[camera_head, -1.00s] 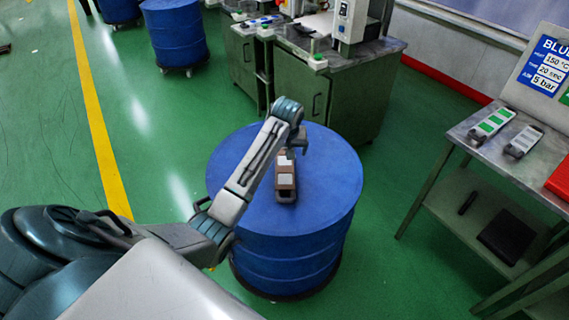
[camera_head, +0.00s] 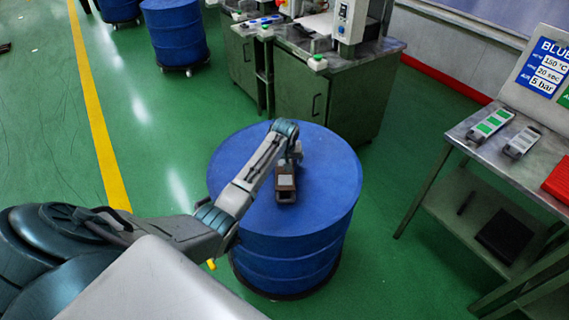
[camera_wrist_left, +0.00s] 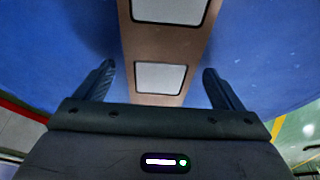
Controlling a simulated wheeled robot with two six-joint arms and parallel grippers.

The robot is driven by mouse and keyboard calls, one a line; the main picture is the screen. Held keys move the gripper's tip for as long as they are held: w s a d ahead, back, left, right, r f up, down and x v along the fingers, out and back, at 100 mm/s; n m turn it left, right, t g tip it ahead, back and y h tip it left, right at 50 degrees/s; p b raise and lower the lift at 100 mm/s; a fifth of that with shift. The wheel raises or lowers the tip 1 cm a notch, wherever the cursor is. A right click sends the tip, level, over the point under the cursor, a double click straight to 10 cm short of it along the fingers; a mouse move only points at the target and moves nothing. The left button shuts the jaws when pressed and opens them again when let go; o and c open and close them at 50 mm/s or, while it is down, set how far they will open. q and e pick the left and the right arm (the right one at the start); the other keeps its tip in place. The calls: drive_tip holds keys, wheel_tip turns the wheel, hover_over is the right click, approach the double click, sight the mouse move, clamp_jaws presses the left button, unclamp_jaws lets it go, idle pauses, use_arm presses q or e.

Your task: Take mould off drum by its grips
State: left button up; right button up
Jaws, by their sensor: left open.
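A brown mould (camera_head: 286,194) with pale square panels lies on top of the blue drum (camera_head: 325,172) in the head view. My left gripper (camera_head: 292,157) is low at the far end of the mould, and the wrist partly hides that end. In the left wrist view the mould (camera_wrist_left: 188,50) runs between the two spread fingers of my left gripper (camera_wrist_left: 162,85), with a gap on each side. The gripper is open and holds nothing. The blue drum top (camera_wrist_left: 60,50) fills the background. My right gripper is not in view.
A green cabinet (camera_head: 318,95) with a press stands behind the drum. A metal table (camera_head: 480,150) at the right bears two moulds (camera_head: 490,124) and a red tray (camera_head: 558,180). More blue drums (camera_head: 175,35) stand at the back left. Green floor lies clear between.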

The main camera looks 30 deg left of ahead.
use_arm(q)
drive_tip(key=shift+c, duration=0.2)
drive_tip(key=c, duration=1.4)
drive_tip(key=shift+c, duration=1)
drive_tip(key=shift+w+r, duration=0.1)
